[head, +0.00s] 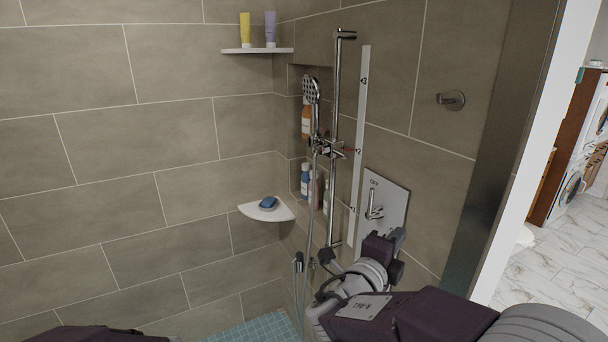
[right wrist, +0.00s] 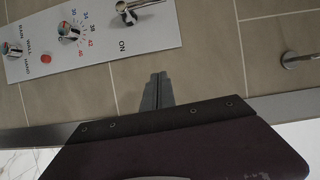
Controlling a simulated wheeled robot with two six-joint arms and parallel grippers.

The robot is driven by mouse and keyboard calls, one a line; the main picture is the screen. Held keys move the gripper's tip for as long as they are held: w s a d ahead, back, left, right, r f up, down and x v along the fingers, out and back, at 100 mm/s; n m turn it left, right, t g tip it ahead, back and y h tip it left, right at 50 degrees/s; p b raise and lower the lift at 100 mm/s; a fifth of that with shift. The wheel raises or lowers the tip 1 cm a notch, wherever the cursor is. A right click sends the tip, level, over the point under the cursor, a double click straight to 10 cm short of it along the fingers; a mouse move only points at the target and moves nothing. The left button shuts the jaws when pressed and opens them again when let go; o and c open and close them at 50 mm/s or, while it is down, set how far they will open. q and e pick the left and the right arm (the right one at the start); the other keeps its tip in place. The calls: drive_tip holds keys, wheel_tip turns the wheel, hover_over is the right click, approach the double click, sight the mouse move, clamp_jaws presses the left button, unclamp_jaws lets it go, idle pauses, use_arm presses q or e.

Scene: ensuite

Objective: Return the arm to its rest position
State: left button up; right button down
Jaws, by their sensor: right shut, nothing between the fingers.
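My right arm (head: 430,315) reaches in from the lower right of the head view, bent at a grey joint, with its dark wrist end in front of the shower wall. My right gripper (right wrist: 158,78) shows in the right wrist view with its two grey fingers together and nothing between them. The fingers point towards the tiled wall, beside the control panel.
A control panel (head: 398,192) with a chrome lever (head: 373,207) is close by; it also shows in the right wrist view (right wrist: 98,48). A shower rail (head: 336,100), hand shower (head: 312,90), hose and corner shelf (head: 284,211) stand left. Open floor (head: 560,255) lies right, past the wall edge.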

drive_tip(key=s+d+f+m+g, duration=0.2)
drive_tip(key=d+f, duration=0.1)
drive_tip(key=s+d+f+m+g, duration=0.2)
drive_tip(key=s+d+f+g, duration=0.1)
drive_tip(key=f, duration=0.1)
drive_tip(key=s+d+f+m+g, duration=0.2)
drive_tip(key=s+d+f+m, duration=0.1)
drive_tip(key=shift+s+d+f+g, duration=0.15)
drive_tip(key=shift+d+f+g, duration=0.05)
drive_tip(key=shift+d+g, duration=0.15)
drive_tip(key=s+a+f+m+g+y, duration=0.2)
drive_tip(key=s+f+m+g+y, duration=0.3)
drive_tip(key=s+f+m, duration=0.65)
drive_tip(key=w+a+f+m+y, duration=0.1)
drive_tip(key=a+f+m+y, duration=0.2)
drive_tip(key=a+m, duration=0.4)
drive_tip(key=w+a+f+m+t+y, duration=0.1)
drive_tip(key=a+f+m+y, duration=0.2)
drive_tip(key=m, duration=1.7)
drive_tip(key=a+y, duration=0.1)
drive_tip(key=a, duration=0.3)
drive_tip(key=shift+w+m, duration=0.35)
